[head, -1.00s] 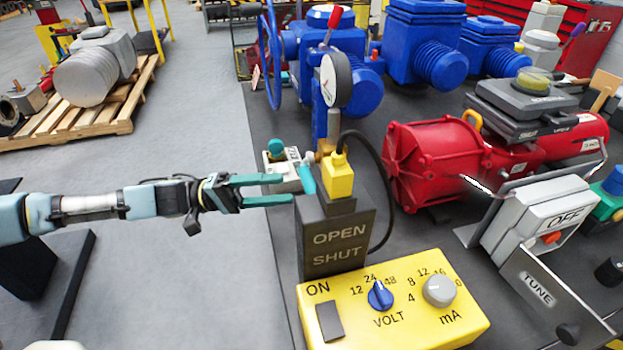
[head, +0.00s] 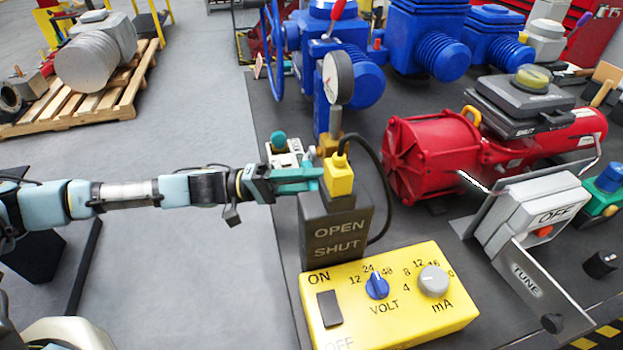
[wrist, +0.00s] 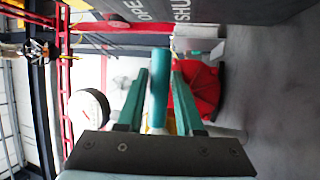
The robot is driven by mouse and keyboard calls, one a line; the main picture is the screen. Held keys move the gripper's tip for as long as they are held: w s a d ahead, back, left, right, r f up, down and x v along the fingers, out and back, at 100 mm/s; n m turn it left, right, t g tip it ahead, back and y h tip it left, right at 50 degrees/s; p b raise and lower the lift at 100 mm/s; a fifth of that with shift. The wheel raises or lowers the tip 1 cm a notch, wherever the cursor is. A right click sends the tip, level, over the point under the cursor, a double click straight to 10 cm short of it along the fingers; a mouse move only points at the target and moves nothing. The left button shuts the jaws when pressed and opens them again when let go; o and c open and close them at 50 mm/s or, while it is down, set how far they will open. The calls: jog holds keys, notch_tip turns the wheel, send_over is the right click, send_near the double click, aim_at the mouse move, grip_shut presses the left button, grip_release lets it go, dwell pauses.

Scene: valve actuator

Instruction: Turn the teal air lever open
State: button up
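The teal air lever (wrist: 160,80) shows in the wrist view as a rounded bar between my two teal fingers. My gripper (head: 312,180) reaches in from the left in the head view, its tips beside the yellow block (head: 340,174) on the dark OPEN/SHUT box (head: 337,236). In the wrist view my gripper (wrist: 161,95) straddles the lever, with a narrow gap on each side. The fingers are partly closed but do not clearly press on it. In the head view the lever is largely hidden by the fingers.
A pressure gauge (head: 337,77) stands just behind the yellow block, and a black cable (head: 383,190) loops to its right. A yellow control box (head: 390,300) sits in front. A red actuator (head: 437,158) is to the right. The floor at left is mostly open.

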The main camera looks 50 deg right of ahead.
grip_shut()
dwell(1.0)
